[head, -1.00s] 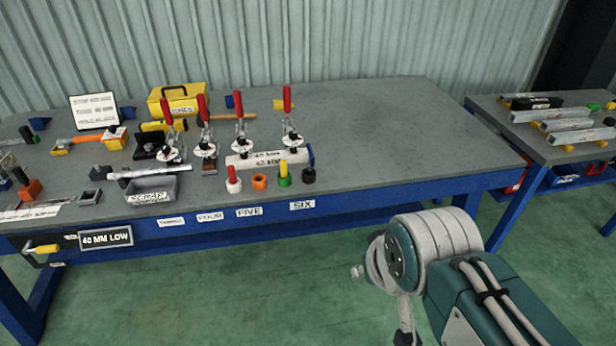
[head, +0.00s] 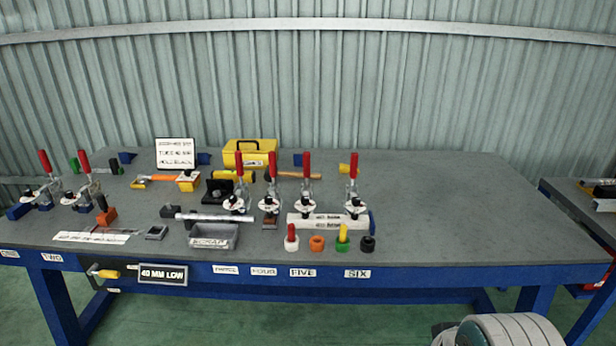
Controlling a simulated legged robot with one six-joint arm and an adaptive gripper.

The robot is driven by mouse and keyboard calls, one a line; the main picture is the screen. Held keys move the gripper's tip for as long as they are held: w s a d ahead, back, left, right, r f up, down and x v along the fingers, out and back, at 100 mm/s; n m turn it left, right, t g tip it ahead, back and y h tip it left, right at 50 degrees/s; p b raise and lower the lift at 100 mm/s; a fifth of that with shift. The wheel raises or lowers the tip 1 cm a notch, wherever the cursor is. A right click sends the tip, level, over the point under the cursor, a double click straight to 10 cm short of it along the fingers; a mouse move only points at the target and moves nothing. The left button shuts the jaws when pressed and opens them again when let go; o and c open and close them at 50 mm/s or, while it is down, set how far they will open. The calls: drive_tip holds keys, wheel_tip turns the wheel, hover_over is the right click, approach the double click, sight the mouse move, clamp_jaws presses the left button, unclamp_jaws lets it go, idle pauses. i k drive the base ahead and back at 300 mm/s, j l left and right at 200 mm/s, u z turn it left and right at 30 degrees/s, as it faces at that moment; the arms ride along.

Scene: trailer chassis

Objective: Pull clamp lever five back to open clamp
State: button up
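Clamp five (head: 306,203) stands on the grey workbench behind the FIVE label (head: 302,272). Its red lever (head: 306,165) points straight up. A pale bar (head: 328,221) lies across the front of clamps five and six; the exact contact of clamp five with it is too small to tell. My gripper is out of view. Only a rounded grey-white part of my arm (head: 510,332) shows at the bottom right, in front of the bench and well apart from the clamp.
Clamp four (head: 269,202) and clamp six (head: 354,204) flank clamp five, also with red levers up. Coloured pegs and rings (head: 316,243) sit in front of it. A grey scrap tray (head: 213,236) is at left. The bench's right side is clear.

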sight(306, 155)
drive_tip(key=i+l, duration=0.1)
drive_tip(key=i, duration=1.15)
drive_tip(key=u, duration=0.05)
